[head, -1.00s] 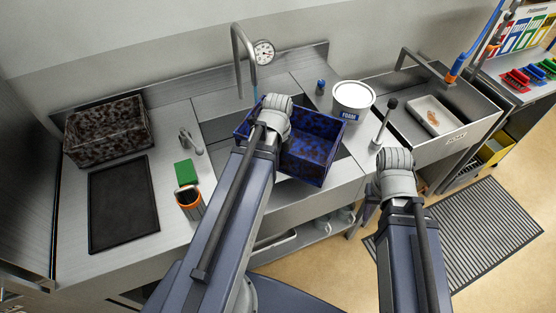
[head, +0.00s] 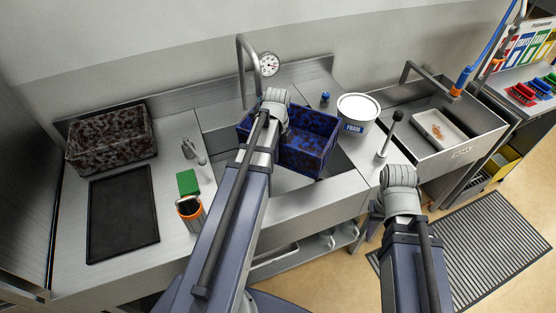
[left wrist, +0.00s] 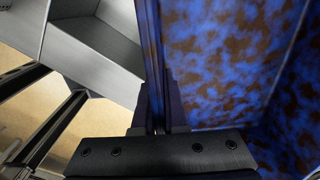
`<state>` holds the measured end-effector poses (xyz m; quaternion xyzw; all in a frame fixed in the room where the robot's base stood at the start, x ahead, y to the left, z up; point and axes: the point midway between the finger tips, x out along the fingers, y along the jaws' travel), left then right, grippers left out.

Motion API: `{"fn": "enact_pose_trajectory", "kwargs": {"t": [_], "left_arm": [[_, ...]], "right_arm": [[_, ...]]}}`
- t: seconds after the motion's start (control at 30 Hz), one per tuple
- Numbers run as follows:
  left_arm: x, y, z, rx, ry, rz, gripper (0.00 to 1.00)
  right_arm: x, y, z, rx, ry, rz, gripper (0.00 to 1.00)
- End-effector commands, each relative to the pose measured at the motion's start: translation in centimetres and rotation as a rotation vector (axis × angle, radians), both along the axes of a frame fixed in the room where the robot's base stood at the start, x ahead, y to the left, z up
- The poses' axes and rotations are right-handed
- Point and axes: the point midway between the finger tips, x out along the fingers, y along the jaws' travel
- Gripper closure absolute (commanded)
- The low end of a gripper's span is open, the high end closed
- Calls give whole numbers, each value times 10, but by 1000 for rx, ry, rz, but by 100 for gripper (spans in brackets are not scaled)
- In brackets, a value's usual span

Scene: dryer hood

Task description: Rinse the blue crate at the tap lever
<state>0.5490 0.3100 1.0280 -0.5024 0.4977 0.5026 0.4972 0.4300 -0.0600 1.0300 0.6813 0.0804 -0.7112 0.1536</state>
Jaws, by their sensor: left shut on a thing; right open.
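The blue crate (head: 308,150), mottled with brown stains, is over the sink basin (head: 345,178) below the curved spout (head: 240,62). My left gripper (head: 274,112) is at its near left part, fingertips hidden in the head view. In the left wrist view the jaws (left wrist: 160,128) are shut on a wall of the crate (left wrist: 225,60). I cannot tell whether the crate touches the basin. An upright lever with a dark knob (head: 397,116) stands right of the basin; a small metal fitting (head: 192,150) stands left. My right gripper (head: 400,177) is open and empty, in front of the knobbed lever.
A white FOAM tub (head: 357,110) and a blue knob (head: 325,97) are behind and right of the crate. On the left are a dark mottled crate (head: 110,140), black tray (head: 122,215), green sponge (head: 187,182) and orange-rimmed cup (head: 190,208). A second sink (head: 462,155) holds a white tray.

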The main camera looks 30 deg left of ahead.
Motion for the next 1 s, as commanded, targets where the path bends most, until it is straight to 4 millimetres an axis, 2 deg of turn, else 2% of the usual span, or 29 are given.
{"fn": "enact_pose_trajectory", "kwargs": {"t": [0.1, 0.4, 1.0], "left_arm": [[11, 8, -3, 0, -1, 1, 100], [30, 21, -7, 0, -1, 1, 100], [37, 27, -9, 0, -1, 0, 100]], "right_arm": [[0, 0, -3, 0, 0, 0, 55], [0, 0, -7, 0, 0, 0, 55], [0, 0, -9, 0, 0, 0, 55]]}}
